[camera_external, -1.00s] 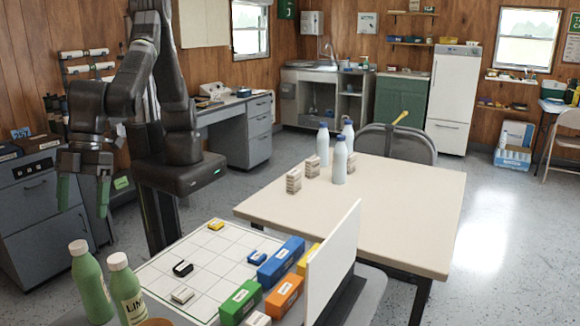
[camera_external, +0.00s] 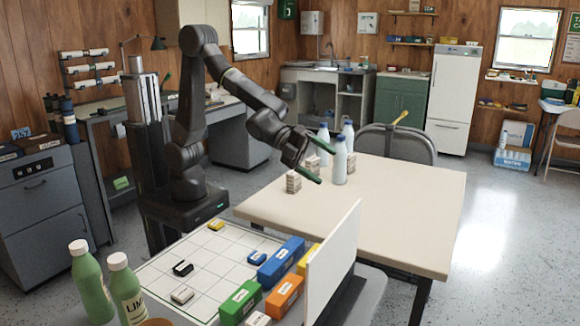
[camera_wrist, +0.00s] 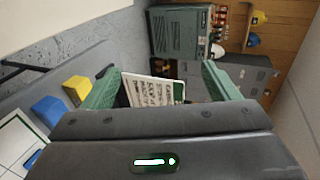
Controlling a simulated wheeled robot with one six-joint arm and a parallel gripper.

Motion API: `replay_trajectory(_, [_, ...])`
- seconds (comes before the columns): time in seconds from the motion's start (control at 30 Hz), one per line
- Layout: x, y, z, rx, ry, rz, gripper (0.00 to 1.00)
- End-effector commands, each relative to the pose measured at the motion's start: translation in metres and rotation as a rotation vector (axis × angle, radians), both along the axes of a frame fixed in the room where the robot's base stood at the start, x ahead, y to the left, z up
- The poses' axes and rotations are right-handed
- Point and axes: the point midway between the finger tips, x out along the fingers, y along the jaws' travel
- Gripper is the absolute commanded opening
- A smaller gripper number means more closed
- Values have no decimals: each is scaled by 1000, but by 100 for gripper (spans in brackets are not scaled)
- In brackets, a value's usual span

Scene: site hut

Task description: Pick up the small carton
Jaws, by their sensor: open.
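Two small beige cartons with brown print stand on the beige table (camera_external: 400,195). The nearer carton (camera_external: 293,182) stands near the table's left edge. The other carton (camera_external: 313,162) is a little behind and to its right, partly hidden by my gripper. My gripper (camera_external: 312,155) is open, with its green fingers pointing right across the area of that rear carton. In the wrist view, a white printed face with a green edge (camera_wrist: 152,90) shows between the two green fingers of my gripper (camera_wrist: 155,85). I cannot tell whether it is the carton or something behind.
White bottles with blue caps (camera_external: 340,160) stand close to the fingers. A grey chair (camera_external: 398,143) is behind the table. In front are an upright white panel (camera_external: 332,262), coloured boxes (camera_external: 282,260) and green bottles (camera_external: 90,282). The table's right side is clear.

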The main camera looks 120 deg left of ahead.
Motion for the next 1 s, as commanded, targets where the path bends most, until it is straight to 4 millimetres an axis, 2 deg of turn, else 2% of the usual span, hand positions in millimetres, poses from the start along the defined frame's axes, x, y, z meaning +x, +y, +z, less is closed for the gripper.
replay_trajectory(0.03, [-4,33,-11,57,-40,13,82])
replay_trajectory(0.2, [-29,115,-18,274,-156,13,82])
replay_trajectory(0.4, [-78,191,-32,542,-252,3,82])
replay_trajectory(0.5, [-107,219,-42,676,-283,-8,82])
replay_trajectory(0.73, [-182,262,-74,974,-321,-48,82])
replay_trajectory(0.87, [-227,273,-96,1131,-325,-83,82])
replay_trajectory(1.0, [-273,273,-123,1286,-321,-130,82])
